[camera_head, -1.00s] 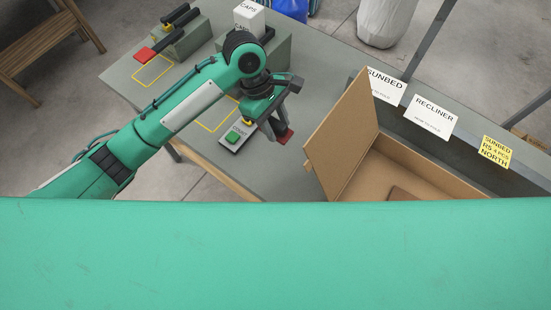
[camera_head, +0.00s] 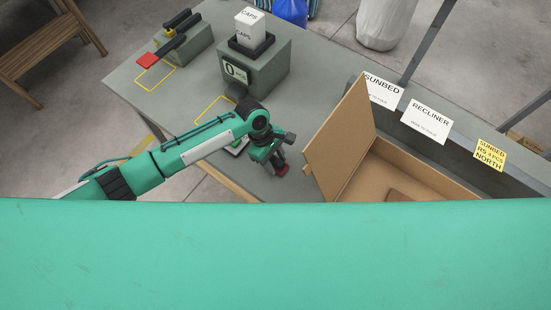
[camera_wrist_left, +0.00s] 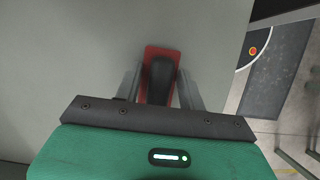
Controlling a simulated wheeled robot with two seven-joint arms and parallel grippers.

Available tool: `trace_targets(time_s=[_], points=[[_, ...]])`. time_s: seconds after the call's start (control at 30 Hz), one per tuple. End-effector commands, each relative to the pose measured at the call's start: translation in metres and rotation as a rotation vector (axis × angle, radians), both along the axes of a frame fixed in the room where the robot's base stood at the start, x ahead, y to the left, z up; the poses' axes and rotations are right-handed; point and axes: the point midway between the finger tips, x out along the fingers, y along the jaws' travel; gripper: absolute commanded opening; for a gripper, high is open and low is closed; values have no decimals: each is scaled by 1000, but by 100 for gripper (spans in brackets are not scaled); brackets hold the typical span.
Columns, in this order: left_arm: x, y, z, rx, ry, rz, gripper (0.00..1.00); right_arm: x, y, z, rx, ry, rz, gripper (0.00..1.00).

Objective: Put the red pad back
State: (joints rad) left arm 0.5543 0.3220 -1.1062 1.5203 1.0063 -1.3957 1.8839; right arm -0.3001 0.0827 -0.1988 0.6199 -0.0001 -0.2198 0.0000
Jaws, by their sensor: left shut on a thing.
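The red pad (camera_wrist_left: 160,75) is a flat red block with a black grip on top. It shows in the left wrist view between the two fingers of my left gripper (camera_wrist_left: 160,95), which is shut on the black grip. In the head view the red pad (camera_head: 283,170) is a small red patch under my left gripper (camera_head: 279,163), over the grey table (camera_head: 225,180) and left of the open cardboard box. I cannot tell whether it touches the table. My right gripper is not in view.
The cardboard box (camera_head: 428,176) has its flap (camera_head: 340,138) raised beside my gripper. A device with a display (camera_head: 258,78) carries a white caps box (camera_head: 250,22). Yellow outlines mark the table.

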Motion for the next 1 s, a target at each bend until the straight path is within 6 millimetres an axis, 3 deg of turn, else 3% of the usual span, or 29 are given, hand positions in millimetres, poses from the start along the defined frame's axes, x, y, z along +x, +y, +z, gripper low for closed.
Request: trace_targets(time_s=[0.37,0.4,0.5,0.87,1.0], points=[[0,0,-5,-1,1,0,22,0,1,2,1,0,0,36],[0,0,-5,-1,-1,-1,44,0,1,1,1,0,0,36],[0,0,-5,-1,-1,-1,62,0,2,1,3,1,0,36],[1,0,-2,0,-2,-1,62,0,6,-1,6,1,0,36],[6,6,16,-3,-2,0,62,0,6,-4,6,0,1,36]])
